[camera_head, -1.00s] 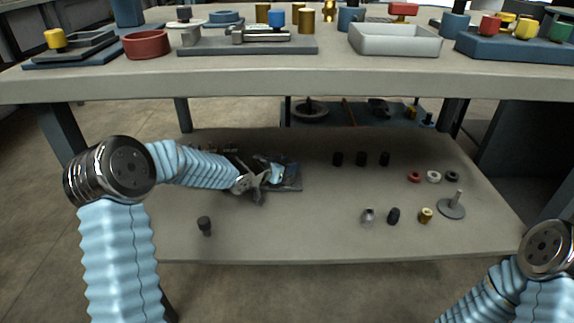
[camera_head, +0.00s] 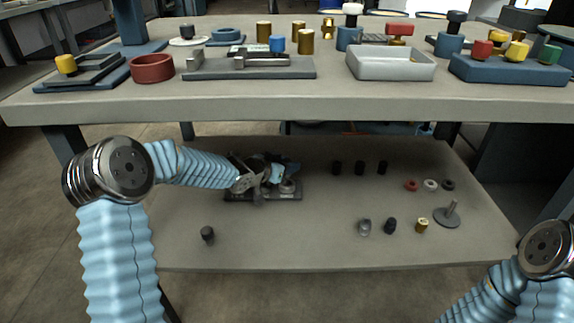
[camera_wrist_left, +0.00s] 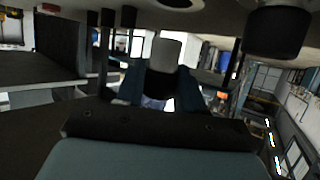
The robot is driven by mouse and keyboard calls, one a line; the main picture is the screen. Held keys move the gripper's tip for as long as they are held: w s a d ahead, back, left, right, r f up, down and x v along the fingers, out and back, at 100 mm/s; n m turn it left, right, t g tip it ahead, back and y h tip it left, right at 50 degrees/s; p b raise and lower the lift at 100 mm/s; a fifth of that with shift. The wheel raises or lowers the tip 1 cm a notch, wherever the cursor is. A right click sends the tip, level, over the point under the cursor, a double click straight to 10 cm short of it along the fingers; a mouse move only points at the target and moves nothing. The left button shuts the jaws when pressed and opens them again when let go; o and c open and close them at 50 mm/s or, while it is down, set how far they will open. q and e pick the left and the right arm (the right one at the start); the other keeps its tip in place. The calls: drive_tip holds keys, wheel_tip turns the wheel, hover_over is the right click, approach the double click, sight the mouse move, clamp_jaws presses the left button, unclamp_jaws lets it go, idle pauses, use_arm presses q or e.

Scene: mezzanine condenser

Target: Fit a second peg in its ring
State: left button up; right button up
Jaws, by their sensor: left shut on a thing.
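My left gripper (camera_head: 272,173) reaches over a dark board (camera_head: 290,196) on the lower shelf. In the left wrist view its blue fingers are shut on a short peg (camera_wrist_left: 165,54) with a pale grey end and a dark body. In the head view the peg is hard to make out among the fingers. A small round pale piece (camera_head: 288,187) sits on the board by the gripper. I cannot tell whether the peg touches a ring. Another dark cylinder (camera_wrist_left: 279,30) shows at the upper right of the wrist view. My right gripper is out of view.
The upper tabletop (camera_head: 300,108) overhangs the shelf (camera_head: 320,235). Right of the board stand three dark cylinders (camera_head: 360,168), with red, white and black rings (camera_head: 430,184) further right. A disc with a post (camera_head: 447,214) and small cylinders (camera_head: 391,225) stand nearer. A lone dark knob (camera_head: 207,233) stands front left.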

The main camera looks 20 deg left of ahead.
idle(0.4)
use_arm(q)
drive_tip(key=shift+f+b, duration=0.25)
drive_tip(key=shift+b, duration=0.05)
drive_tip(key=shift+f+b, duration=0.55)
drive_tip(key=shift+f, duration=0.2)
drive_tip(key=shift+r, duration=0.1)
idle(0.9)
drive_tip(key=shift+f+b, duration=0.65)
drive_tip(key=shift+f, duration=0.5)
drive_tip(key=shift+r, duration=0.1)
drive_tip(key=shift+r+p, duration=0.65)
drive_tip(key=shift+p, duration=0.05)
idle(1.1)
